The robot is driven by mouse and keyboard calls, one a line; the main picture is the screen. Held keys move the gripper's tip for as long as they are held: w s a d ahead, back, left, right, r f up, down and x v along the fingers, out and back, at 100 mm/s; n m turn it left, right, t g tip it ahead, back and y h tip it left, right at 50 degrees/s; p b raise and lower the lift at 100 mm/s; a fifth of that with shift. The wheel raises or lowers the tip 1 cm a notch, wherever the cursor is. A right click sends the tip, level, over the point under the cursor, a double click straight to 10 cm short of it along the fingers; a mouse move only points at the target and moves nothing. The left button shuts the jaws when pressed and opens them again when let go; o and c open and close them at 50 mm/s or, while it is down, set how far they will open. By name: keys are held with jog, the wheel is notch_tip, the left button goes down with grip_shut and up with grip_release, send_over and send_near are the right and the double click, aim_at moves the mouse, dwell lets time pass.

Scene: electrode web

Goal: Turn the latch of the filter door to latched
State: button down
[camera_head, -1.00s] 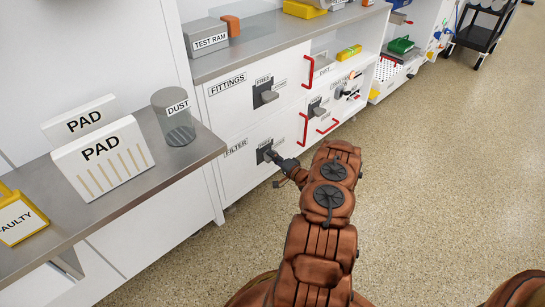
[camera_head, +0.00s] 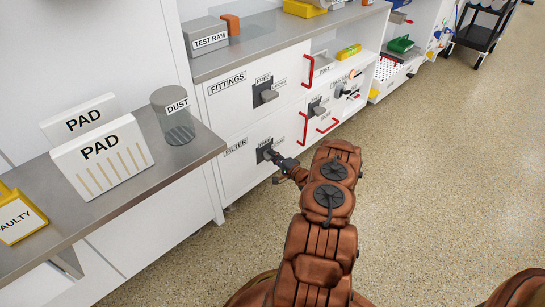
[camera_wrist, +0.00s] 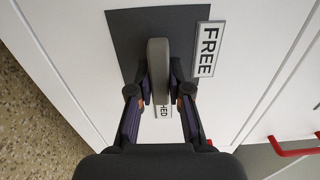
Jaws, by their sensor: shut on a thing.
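The filter door (camera_head: 245,175) is the lower white door marked FILTER, and it looks closed. Its latch (camera_wrist: 158,58) has a grey lever on a dark square plate; the latch is small in the head view (camera_head: 265,150). My gripper (camera_wrist: 159,82) is shut on the lever, one finger on each side. In the wrist view the lever runs up and down the picture. The FREE label (camera_wrist: 208,48) is to its right. A second label (camera_wrist: 163,110) lies below the lever between my fingers, and only "HED" shows.
The fittings door (camera_head: 230,103) with its own latch (camera_head: 265,94) is directly above. Red handles (camera_head: 303,128) are to the right. A counter with pads and a dust jar (camera_head: 173,117) stands at the left. The speckled floor (camera_head: 430,190) to the right is clear.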

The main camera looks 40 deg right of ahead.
jog(key=c, duration=1.1)
grip_release()
jog(key=s, duration=1.2)
jog(key=shift+a, duration=0.15)
